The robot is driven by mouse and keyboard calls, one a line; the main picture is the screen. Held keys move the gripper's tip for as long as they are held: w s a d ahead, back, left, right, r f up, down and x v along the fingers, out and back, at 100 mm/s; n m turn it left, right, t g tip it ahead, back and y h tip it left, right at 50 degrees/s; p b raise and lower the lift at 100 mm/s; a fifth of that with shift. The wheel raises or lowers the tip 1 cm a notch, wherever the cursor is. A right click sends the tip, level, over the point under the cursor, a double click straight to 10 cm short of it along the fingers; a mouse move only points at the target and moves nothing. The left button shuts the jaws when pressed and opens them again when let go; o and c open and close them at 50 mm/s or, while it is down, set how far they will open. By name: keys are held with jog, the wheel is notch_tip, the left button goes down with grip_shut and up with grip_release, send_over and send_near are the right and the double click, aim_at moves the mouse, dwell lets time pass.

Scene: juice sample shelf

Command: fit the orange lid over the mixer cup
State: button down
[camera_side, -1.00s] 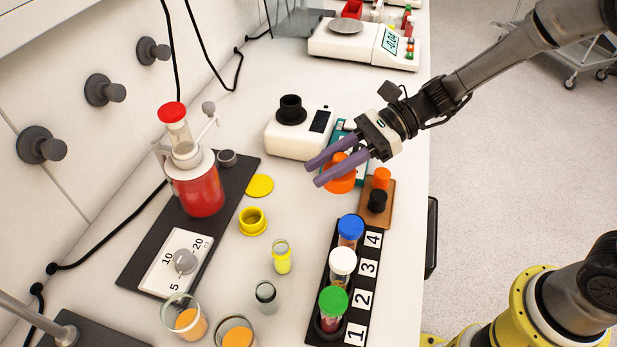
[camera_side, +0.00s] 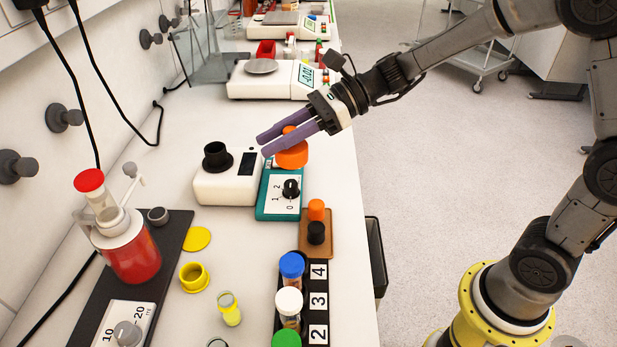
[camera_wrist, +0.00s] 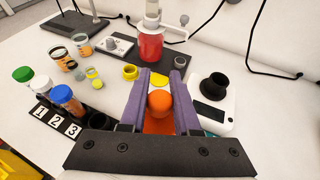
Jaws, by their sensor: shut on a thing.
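The orange lid (camera_side: 291,156) has a round knob and a wide rim. My gripper (camera_side: 263,145) is shut on its knob and holds it in the air, above the far end of the teal dial box. The lid also shows between the purple fingers in the wrist view (camera_wrist: 160,103). The black cup (camera_side: 216,156), which looks like the mixer cup, stands upright with an open top on a white unit (camera_side: 228,188). It also shows in the wrist view (camera_wrist: 215,86), to the right of my gripper. The lid is apart from the cup.
The teal dial box (camera_side: 280,206) stands right of the white unit. A brown block (camera_side: 318,246) with an orange and a black piece is nearer. A numbered rack (camera_side: 318,290) holds capped tubes. A red-filled vessel (camera_side: 134,260) stands left. A balance (camera_side: 270,85) is behind.

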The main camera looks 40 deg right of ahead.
jog(key=w+a+r+m+t+h, duration=0.1)
jog(key=w+a+r, duration=0.1)
jog(key=w, duration=0.7)
jog(key=w+a+r+m+t+h, duration=0.1)
jog(key=w+a+m+t, duration=0.1)
jog(key=w, duration=0.7)
jog(key=shift+n+g+y, duration=0.3)
jog(key=shift+w+a+f, duration=0.1)
jog(key=shift+a+f, duration=0.1)
jog(key=shift+f, duration=0.85)
jog(key=shift+s+a+f, duration=0.1)
jog(key=shift+a+f, duration=0.15)
jog(key=shift+f, duration=0.8)
jog(key=shift+w+a+f, duration=0.1)
jog(key=shift+a+f, duration=0.1)
jog(key=shift+f, duration=0.85)
jog(key=shift+f, duration=1.65)
jog(key=c, duration=0.6)
grip_release()
jog(key=shift+o, duration=0.2)
